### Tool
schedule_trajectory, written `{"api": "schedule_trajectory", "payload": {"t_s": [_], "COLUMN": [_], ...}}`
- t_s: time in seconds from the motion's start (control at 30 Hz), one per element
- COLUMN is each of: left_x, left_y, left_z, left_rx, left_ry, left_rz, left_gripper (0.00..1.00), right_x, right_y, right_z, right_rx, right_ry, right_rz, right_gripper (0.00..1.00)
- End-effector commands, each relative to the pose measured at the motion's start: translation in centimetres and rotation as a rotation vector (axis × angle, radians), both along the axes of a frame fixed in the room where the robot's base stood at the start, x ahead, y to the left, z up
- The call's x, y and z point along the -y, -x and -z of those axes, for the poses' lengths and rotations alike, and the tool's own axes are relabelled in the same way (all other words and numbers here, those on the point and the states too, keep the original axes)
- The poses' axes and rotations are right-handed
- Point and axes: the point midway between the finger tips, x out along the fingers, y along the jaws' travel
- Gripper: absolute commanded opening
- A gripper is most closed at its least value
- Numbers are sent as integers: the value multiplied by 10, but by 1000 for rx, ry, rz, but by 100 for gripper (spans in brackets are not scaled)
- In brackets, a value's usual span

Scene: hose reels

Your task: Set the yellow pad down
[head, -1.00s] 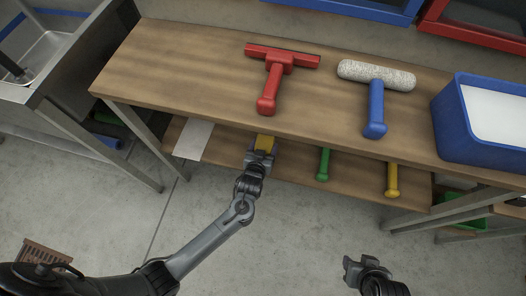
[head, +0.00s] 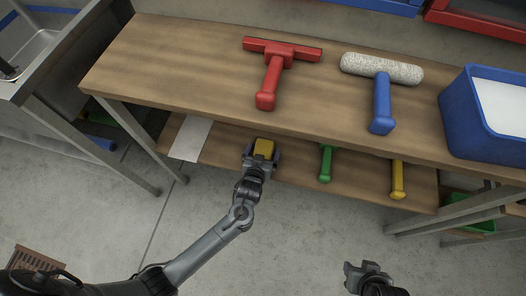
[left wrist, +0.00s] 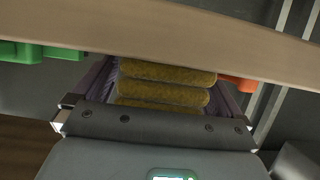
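The yellow pad (head: 264,148) is between the fingers of my left gripper (head: 262,157), at the front edge of the lower shelf, below the tabletop edge. In the left wrist view the pad (left wrist: 165,85) looks ribbed and fills most of the space between the two fingers, so the gripper appears shut on it. The tabletop edge hides its far part there. Whether the pad touches the shelf is hard to tell. My right gripper (head: 367,270) is empty, low and in front of the bench; its finger opening is unclear.
The lower shelf (head: 222,150) bears a white sheet (head: 191,139), a green handle (head: 326,164) and a yellow handle (head: 398,180). On the wooden tabletop (head: 180,70) are a red squeegee (head: 272,80), a roller with blue handle (head: 382,105) and a blue bin (head: 455,118).

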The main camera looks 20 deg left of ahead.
Motion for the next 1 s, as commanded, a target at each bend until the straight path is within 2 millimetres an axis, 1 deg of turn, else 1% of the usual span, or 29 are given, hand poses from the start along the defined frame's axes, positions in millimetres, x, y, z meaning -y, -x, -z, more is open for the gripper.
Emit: {"api": "schedule_trajectory", "payload": {"t_s": [0.2, 0.3, 0.37, 0.47, 0.57, 0.8, 1.0], "left_x": [0, 0, 1, 3, 5, 10, 14], "left_y": [0, 0, 5, 16, 31, 72, 97], "left_z": [-1, -4, -7, -12, -20, -36, -46], "left_rx": [0, 1, -1, -2, -3, -3, -1], "left_ry": [0, 0, 1, 1, 2, 0, 1], "left_rz": [0, 1, 1, 1, 1, 0, 1], "left_gripper": [100, 100, 100, 100, 100, 100, 100], "right_x": [0, 0, 0, 0, 0, 2, 2], "right_y": [0, 0, 0, 0, 0, 0, 0], "right_z": [0, -2, -5, -14, -24, -47, -59], "right_rx": [0, 0, 0, 0, -1, 0, 0], "right_ry": [-1, -1, -1, 0, 3, 9, 9], "right_rz": [1, 1, 1, 0, -2, -6, -7], "right_gripper": [43, 43, 43, 43, 43, 43, 43]}}
